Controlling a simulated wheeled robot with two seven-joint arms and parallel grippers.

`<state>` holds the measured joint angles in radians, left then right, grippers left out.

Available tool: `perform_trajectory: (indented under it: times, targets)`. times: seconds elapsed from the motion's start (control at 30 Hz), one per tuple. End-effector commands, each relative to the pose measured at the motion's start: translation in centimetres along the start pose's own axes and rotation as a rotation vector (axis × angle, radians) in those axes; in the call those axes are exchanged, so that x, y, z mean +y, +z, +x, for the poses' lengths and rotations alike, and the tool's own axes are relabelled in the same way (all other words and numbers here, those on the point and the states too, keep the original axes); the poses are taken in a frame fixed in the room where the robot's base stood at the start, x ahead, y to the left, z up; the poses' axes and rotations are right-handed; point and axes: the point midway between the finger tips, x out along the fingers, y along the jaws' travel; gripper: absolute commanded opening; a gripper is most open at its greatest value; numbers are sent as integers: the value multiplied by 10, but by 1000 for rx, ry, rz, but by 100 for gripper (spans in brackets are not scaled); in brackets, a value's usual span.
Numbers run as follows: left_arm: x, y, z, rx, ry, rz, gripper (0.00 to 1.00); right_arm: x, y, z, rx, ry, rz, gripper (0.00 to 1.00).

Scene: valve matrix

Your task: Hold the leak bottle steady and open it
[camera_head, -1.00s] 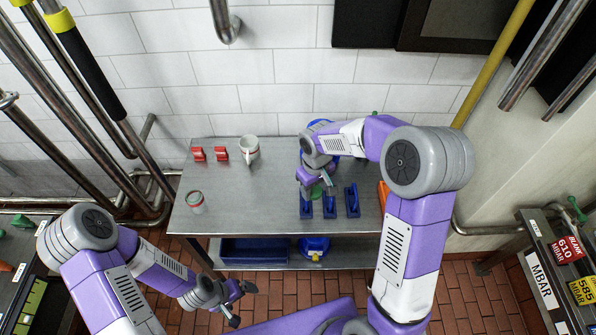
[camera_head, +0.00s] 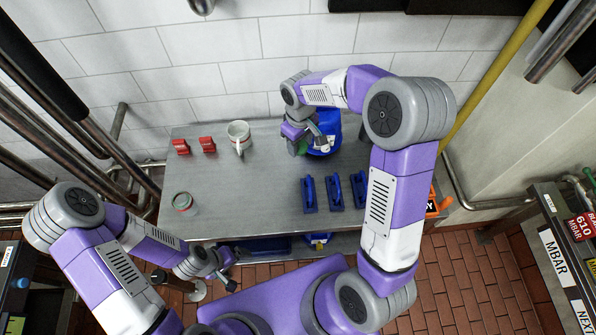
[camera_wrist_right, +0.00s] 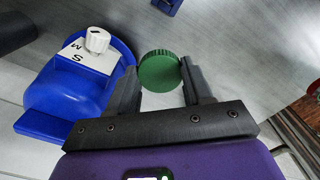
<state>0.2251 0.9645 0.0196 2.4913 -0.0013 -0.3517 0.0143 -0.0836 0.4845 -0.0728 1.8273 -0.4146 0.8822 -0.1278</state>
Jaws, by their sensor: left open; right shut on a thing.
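My right gripper (camera_head: 300,142) is over the back of the metal table, beside a blue container. It is shut on a round green ribbed cap (camera_wrist_right: 159,70), seen between its fingertips in the right wrist view. A bit of the green also shows under the gripper in the head view (camera_head: 303,147). Whether this cap belongs to the leak bottle, I cannot tell; any body below it is hidden. My left gripper (camera_head: 230,273) is open and empty, low in front of the table's front edge.
The blue container (camera_wrist_right: 70,98) with a white knob stands close left of the right fingers in the wrist view. The table's middle is clear.

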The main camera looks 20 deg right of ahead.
Motion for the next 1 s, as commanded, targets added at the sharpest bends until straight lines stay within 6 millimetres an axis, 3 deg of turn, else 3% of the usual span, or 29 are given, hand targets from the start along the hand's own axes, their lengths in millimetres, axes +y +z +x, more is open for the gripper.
perform_trajectory:
  times: [0.1,0.27,0.5,1.0]
  targets:
    - [-6,-1,16,1,0,0,93,0,0,16,0,0,0,14]
    - [-7,-1,20,1,0,0,93,0,0,31,-4,-1,0,14]
    - [-9,-2,24,1,0,0,93,0,1,73,-4,-1,0,14]
    - [-11,-2,30,1,0,0,93,0,0,119,0,0,0,14]
